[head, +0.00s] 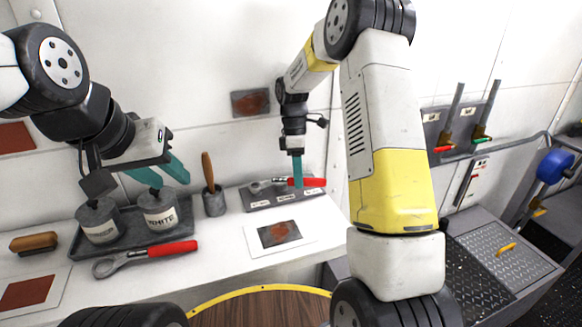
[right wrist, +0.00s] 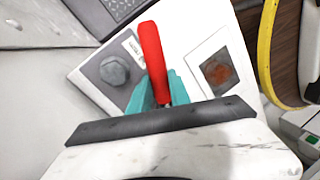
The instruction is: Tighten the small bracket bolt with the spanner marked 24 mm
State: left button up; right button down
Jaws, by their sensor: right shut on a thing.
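My right gripper (head: 297,185) is shut on the handle of a red-handled spanner (head: 314,182), at the grey labelled plate (head: 318,196) at the back of the bench. The spanner's metal head points left in the head view. The handle (right wrist: 151,55) also shows between my teal fingers (right wrist: 155,92) in the right wrist view, with its head hidden there. A grey hex bolt (right wrist: 115,70) sits on the plate beside the handle. A second red-handled spanner (head: 172,249) lies at the bench front. Size marks are unreadable. My left gripper (head: 160,180) is open above the paint tins.
A dark tray (head: 85,252) holds two tins, one labelled WHITE (head: 160,212). A brush stands in a small pot (head: 214,203). A card with a rusty patch (head: 279,235) lies on the bench. A wooden brush (head: 33,242) lies far left. Levers (head: 452,118) are at right.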

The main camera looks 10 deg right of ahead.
jog(key=shift+f, duration=0.6)
dwell(0.4)
jog(key=shift+s, duration=0.15)
jog(key=shift+s+a+m+y, duration=0.15)
jog(key=shift+s+a+m, duration=0.05)
jog(key=shift+s+m, duration=0.4)
jog(key=shift+s+a+m+y, duration=0.15)
jog(key=shift+s+m, duration=0.35)
jog(key=shift+m, duration=0.1)
jog(key=shift+s+a+m+y, duration=0.25)
jog(key=shift+s+a+m, duration=0.3)
jog(key=shift+s+m, duration=0.4)
jog(key=shift+s+a+m+y, duration=0.25)
jog(key=shift+s+a+m, duration=0.3)
jog(key=shift+s+m, duration=0.35)
jog(key=shift+s+a+m+t+y, duration=0.3)
jog(key=shift+s+a+m+y, duration=0.1)
jog(key=shift+s+a+m, duration=0.9)
jog(key=shift+w+d+m, duration=0.1)
jog(key=shift+w+m, duration=0.1)
jog(key=shift+m, duration=0.05)
jog(key=shift+w+d, duration=0.2)
jog(key=shift+d, duration=0.05)
